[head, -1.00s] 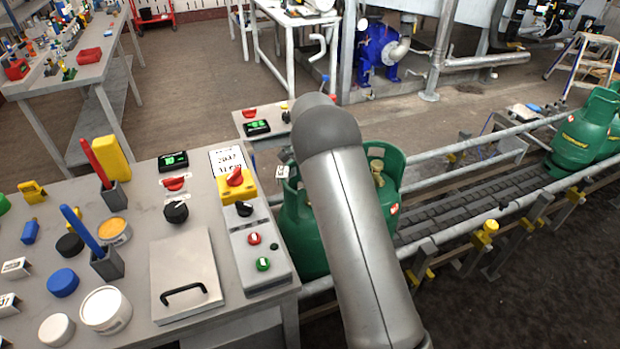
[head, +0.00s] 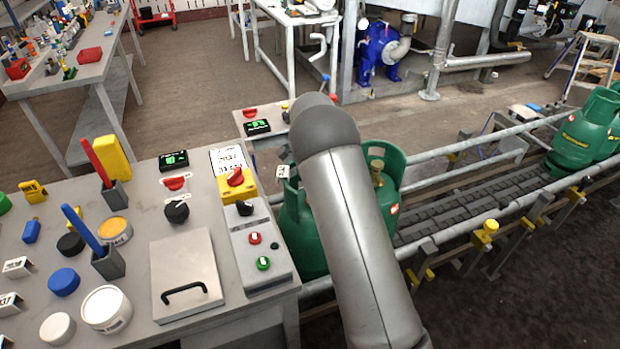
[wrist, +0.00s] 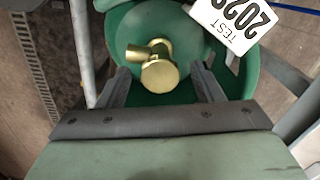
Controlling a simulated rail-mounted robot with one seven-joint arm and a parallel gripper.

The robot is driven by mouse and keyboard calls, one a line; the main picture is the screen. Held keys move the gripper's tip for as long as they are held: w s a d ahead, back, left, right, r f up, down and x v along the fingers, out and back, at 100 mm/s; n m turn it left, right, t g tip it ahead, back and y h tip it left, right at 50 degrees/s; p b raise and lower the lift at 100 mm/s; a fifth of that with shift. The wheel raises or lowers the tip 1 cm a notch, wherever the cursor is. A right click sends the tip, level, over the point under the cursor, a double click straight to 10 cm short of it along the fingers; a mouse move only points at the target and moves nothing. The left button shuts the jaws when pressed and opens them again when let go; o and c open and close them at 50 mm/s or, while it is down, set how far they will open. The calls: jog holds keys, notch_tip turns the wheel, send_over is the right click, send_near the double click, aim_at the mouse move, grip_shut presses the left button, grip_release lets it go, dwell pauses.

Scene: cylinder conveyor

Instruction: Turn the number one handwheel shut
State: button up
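A green gas cylinder (head: 303,232) stands at the near end of the conveyor, partly hidden behind my arm. In the wrist view the valve has a round brass knob (wrist: 159,75) and a short side outlet, inside the green collar (wrist: 248,80). I read no number one on it. My gripper (wrist: 160,78) is open, one finger left and one right of the knob, with gaps on both sides. Whether the fingertips are level with the knob is unclear. The gripper is hidden in the head view.
A white tag marked TEST (wrist: 232,22) lies close to the right finger. More green cylinders (head: 580,135) stand farther along the conveyor (head: 470,195), between metal rails. A grey bench (head: 140,250) with a control box (head: 262,255) stands left of the arm.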

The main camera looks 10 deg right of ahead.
notch_tip(320, 180, up, 17)
jog(key=shift+r, duration=0.2)
dwell(0.5)
